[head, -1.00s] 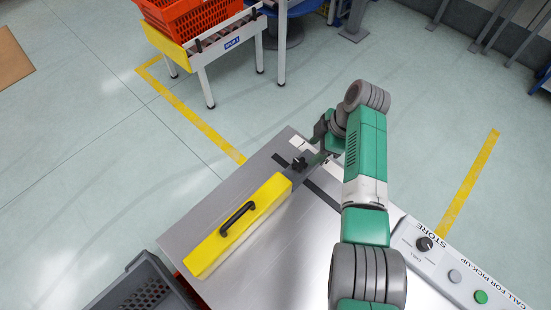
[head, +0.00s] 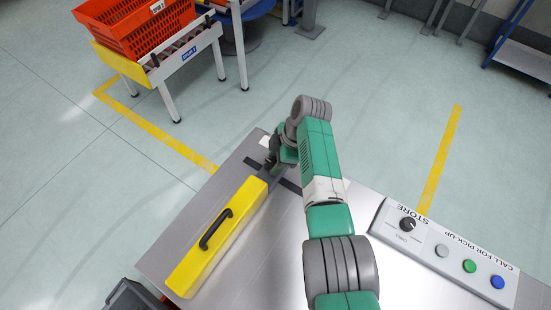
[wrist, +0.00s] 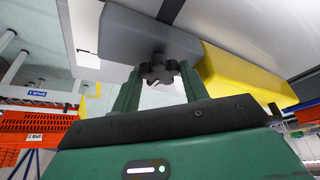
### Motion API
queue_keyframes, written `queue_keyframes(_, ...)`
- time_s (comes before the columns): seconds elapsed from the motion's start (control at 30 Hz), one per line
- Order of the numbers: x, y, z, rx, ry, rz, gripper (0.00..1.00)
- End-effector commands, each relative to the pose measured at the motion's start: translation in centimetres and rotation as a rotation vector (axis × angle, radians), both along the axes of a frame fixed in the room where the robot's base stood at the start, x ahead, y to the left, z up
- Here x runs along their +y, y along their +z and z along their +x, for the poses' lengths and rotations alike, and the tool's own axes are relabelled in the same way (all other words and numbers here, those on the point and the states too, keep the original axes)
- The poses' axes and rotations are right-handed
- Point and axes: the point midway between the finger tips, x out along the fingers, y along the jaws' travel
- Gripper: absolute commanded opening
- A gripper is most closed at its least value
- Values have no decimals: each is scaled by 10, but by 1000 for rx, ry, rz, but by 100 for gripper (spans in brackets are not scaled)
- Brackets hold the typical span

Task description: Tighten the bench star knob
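The star knob (wrist: 160,72) is dark and lobed, and sits against a grey block (wrist: 145,38) at one end of the yellow guard. In the wrist view it lies between the two fingers of my gripper (wrist: 160,82). The fingers stand apart, one on each side of the knob; firm contact does not show. In the head view my gripper (head: 273,163) is at the far end of the yellow guard (head: 215,238) and hides most of the knob.
The yellow guard has a black handle (head: 215,229) and lies along the metal bench (head: 262,262). A control panel (head: 446,258) with a dial and coloured buttons is at right. Orange totes (head: 135,25) stand on a roller stand at back left. A grey crate (head: 133,296) is at bottom left.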

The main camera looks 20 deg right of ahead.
Motion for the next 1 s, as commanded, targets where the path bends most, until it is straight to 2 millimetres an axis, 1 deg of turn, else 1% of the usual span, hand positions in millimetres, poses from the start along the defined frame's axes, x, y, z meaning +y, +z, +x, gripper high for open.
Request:
queue_keyframes(0.17, 0, 1, 0, -1, -12, 0, 21)
queue_keyframes(0.37, 1, 4, -1, -2, -90, 0, 21)
queue_keyframes(0.57, 2, 6, -3, 0, -249, 1, 21)
queue_keyframes(1.0, 4, 5, -5, -2, -667, 0, 22)
